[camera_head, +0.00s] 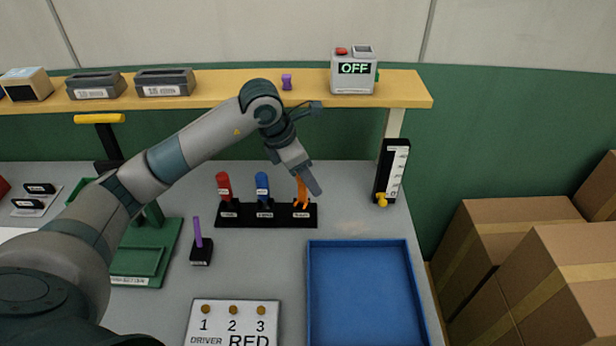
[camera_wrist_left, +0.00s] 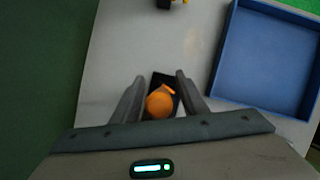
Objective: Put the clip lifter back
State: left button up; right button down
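An orange tool (camera_head: 301,191), which I take for the clip lifter, stands upright at the right end of a black tool rack (camera_head: 262,222). The rack label below it is too small to read surely. My left gripper (camera_head: 308,187) is over the rack's right end, pointing down at the orange tool and partly covering it. In the left wrist view, the gripper (camera_wrist_left: 158,95) is open, with its fingers on either side of the orange tool (camera_wrist_left: 160,102) and gaps visible between. My right gripper is not in view.
Red (camera_head: 223,186) and blue (camera_head: 262,185) handled tools stand close by in the rack. A blue tray (camera_head: 365,290) lies front right, a black gauge (camera_head: 390,172) behind it. A yellow shelf (camera_head: 220,93) carries an OFF box (camera_head: 354,72). Cartons (camera_head: 510,235) stand at right.

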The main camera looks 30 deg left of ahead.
pick_arm(q)
jog(key=p+v, duration=0.6)
jog(key=v, duration=0.7)
jog(key=shift+w+r, duration=0.15)
jog(key=shift+w, duration=0.05)
jog(key=shift+d, duration=0.1)
dwell(0.6)
